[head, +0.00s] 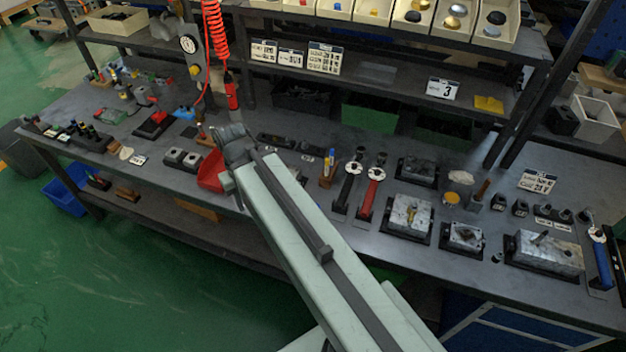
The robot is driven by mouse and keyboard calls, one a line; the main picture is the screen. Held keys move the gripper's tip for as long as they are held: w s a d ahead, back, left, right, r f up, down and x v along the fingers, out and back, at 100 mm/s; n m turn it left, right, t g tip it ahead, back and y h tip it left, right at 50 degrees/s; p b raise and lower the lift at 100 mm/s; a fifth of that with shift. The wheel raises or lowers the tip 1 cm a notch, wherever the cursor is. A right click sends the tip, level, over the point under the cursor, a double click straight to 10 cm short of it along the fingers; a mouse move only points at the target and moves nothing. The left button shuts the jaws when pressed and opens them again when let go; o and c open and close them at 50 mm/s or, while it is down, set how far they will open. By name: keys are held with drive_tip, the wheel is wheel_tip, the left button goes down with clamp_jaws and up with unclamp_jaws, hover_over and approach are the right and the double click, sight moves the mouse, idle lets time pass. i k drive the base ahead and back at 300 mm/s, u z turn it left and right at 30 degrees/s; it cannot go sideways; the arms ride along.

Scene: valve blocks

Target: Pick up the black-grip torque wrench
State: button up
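The black-grip torque wrench (346,188) lies on the workbench (290,205) right of the picture's middle, its round white head pointing to the back. A red-grip torque wrench (370,192) lies just to its right, apart from it. A blue-grip wrench (602,262) is at the far right end of the bench. My gripper (234,136) is at the end of my arm, over the bench's left-middle part, well left of the black-grip wrench. It is small and partly hidden by my arm, so its fingers cannot be made out.
Metal valve blocks (409,214) stand right of the wrenches. A red bin (211,171) is beside my arm's end. A red coiled hose (216,35) hangs behind my gripper. A shelf (385,88) with bins runs above the bench's back. A small wooden holder (327,172) is left of the black-grip wrench.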

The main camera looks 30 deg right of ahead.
sight(361, 151)
drive_tip(key=u, duration=1.65)
drive_tip(key=k, duration=0.65)
drive_tip(key=u, duration=0.1)
